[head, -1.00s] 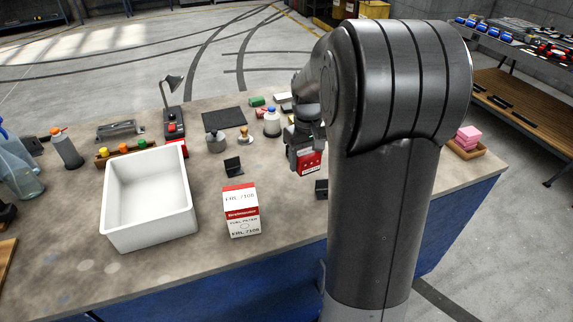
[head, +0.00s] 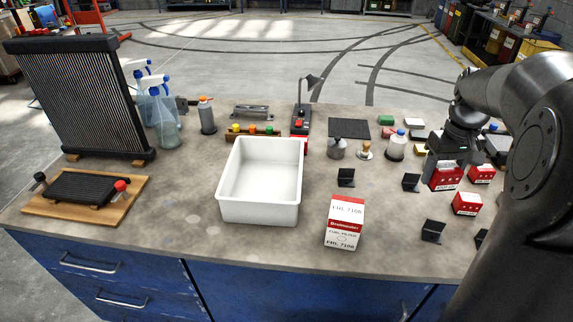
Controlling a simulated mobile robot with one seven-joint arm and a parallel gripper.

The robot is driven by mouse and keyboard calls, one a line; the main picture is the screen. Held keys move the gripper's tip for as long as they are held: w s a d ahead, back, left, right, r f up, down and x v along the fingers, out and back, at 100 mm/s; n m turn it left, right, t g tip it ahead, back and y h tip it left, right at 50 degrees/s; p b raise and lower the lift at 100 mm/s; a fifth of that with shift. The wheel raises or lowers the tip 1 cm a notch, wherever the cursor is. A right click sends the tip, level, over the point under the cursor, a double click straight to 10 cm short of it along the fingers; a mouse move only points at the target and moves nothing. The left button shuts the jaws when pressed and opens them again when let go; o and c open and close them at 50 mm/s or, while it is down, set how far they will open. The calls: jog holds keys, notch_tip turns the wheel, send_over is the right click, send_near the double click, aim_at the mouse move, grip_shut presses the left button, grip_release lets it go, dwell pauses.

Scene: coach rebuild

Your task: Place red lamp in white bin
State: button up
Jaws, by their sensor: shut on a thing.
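My gripper (head: 447,162) points down over the right part of the bench. It is shut on a red box with a white label (head: 446,179), which I take to be the red lamp. I cannot tell how far the box is above the bench top. The white bin (head: 260,212) stands upright left of the middle, well to the left of my gripper, and its visible inside looks empty. Two similar red boxes stand near the held one, one beside it (head: 481,174) and one in front (head: 467,203).
A white and red fuel filter box (head: 345,222) stands right of the bin. Small black stands (head: 346,178) sit between bin and gripper. A radiator (head: 80,100) stands at far left.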

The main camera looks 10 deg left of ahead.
jog(key=w+a+n, duration=0.4)
jog(key=w+a, duration=0.2)
jog(key=a, duration=0.4)
jog(key=n, duration=1.2)
send_over(264, 189)
notch_tip(264, 189, down, 10)
jog(key=shift+s+r, duration=0.1)
jog(key=shift+r, duration=0.1)
jog(key=shift+f, duration=2.9)
jog(key=shift+f, duration=0.1)
jog(key=o, duration=1)
jog(key=shift+o, duration=0.2)
